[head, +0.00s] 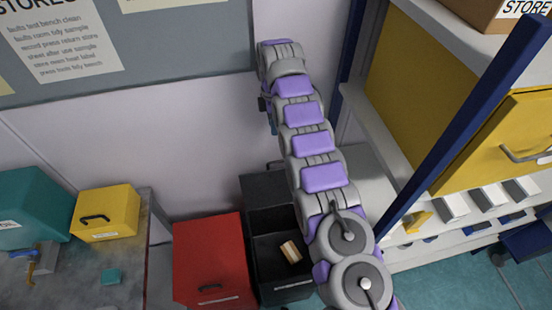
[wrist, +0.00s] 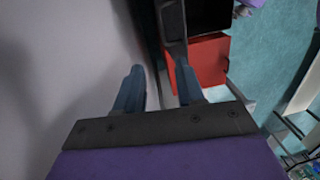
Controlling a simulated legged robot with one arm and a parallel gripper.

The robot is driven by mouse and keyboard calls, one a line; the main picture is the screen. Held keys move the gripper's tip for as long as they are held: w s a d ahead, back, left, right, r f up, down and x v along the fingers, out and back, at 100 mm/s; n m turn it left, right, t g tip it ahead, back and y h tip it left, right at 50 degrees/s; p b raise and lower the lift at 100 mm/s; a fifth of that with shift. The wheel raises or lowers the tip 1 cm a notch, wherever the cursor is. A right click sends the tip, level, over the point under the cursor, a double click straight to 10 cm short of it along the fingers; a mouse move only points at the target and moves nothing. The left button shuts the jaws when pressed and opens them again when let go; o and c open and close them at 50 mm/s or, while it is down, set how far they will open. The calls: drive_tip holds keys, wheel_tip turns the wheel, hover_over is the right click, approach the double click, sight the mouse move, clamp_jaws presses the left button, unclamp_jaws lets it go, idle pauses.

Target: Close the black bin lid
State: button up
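The black bin (head: 262,222) stands on the floor against the wall, open at the top, with a light brown block (head: 291,252) inside. Its lid (head: 262,187) appears raised at the back, partly hidden behind my arm. In the wrist view a dark upright panel, seemingly the lid (wrist: 173,22), runs down toward the right finger; I cannot tell whether they touch. My gripper (wrist: 160,88) is open, its two blue fingers apart with nothing clearly held. In the head view my gripper (head: 271,122) is mostly hidden behind the arm, near the wall above the bin.
A red bin (head: 208,258) stands left of the black bin and also shows in the wrist view (wrist: 202,68). A bench (head: 128,258) with a yellow box (head: 105,213) is at left. A shelf unit with a blue post (head: 465,120) stands close on the right.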

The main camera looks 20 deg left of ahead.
drive_tip(key=f+b, duration=0.2)
drive_tip(key=f, duration=0.3)
drive_tip(key=s+d+f+b, duration=0.1)
drive_tip(key=f+b, duration=0.1)
drive_tip(key=f, duration=0.3)
drive_tip(key=d+f+b, duration=0.1)
drive_tip(key=f+b, duration=0.2)
drive_tip(key=f, duration=0.1)
drive_tip(key=shift+s+d+f, duration=0.15)
drive_tip(key=shift+f, duration=0.5)
drive_tip(key=shift+a+f, duration=0.2)
drive_tip(key=shift+a, duration=0.45)
drive_tip(key=shift+d+r, duration=0.15)
drive_tip(key=shift+d, duration=0.45)
drive_tip(key=c, duration=0.7)
drive_tip(key=shift+a, duration=0.1)
clamp_jaws()
drive_tip(key=shift+s+a, duration=0.1)
